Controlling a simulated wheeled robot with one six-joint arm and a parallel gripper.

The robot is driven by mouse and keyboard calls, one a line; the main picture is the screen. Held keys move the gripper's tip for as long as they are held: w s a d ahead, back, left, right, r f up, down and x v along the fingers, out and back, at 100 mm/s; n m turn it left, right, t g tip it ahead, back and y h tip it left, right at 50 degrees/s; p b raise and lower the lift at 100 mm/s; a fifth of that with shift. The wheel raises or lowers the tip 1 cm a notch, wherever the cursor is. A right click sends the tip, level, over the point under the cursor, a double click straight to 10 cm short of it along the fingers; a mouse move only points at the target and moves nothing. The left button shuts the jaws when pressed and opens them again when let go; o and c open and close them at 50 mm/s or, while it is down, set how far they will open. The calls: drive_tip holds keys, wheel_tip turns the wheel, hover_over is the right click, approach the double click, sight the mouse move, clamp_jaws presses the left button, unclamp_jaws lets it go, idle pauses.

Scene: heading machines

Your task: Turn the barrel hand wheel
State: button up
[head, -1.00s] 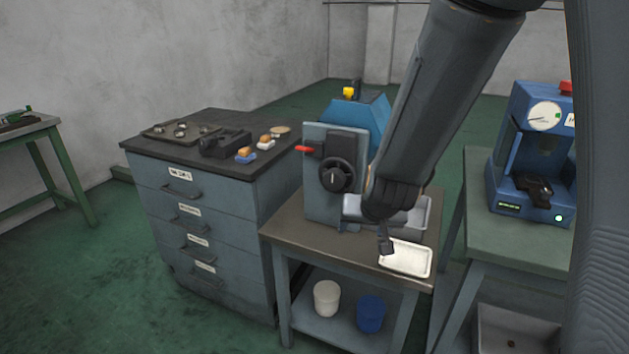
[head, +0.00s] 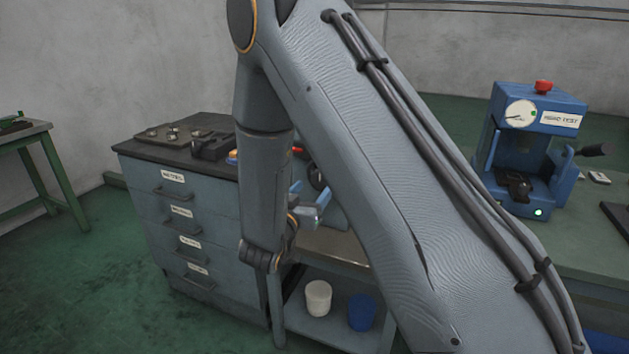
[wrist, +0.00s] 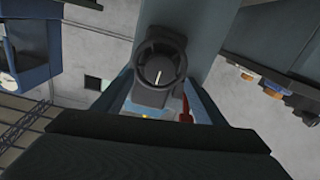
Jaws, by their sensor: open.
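The black barrel hand wheel (wrist: 160,65) has a white pointer mark and sits on a grey upright panel. In the wrist view it lies between and beyond the two fingers of my gripper (wrist: 161,82), which are spread apart with nothing between them. In the head view only part of the wheel (head: 316,176) shows, as my arm covers most of the machine. There my gripper (head: 309,200) is close in front of the wheel. I cannot tell whether the fingers touch it.
A red lever (wrist: 185,110) is beside the wheel, close to one finger. A drawer cabinet (head: 190,215) with parts on top stands at left. A blue hardness tester (head: 524,150) stands on the right bench. White (head: 318,297) and blue (head: 362,312) containers sit on the lower shelf.

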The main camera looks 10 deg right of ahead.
sight(319, 180)
drive_tip(key=shift+p+x, duration=0.5)
drive_tip(key=shift+x, duration=2.6)
drive_tip(key=c, duration=1)
drive_tip(key=shift+a, duration=0.15)
drive_tip(key=shift+c, duration=0.2)
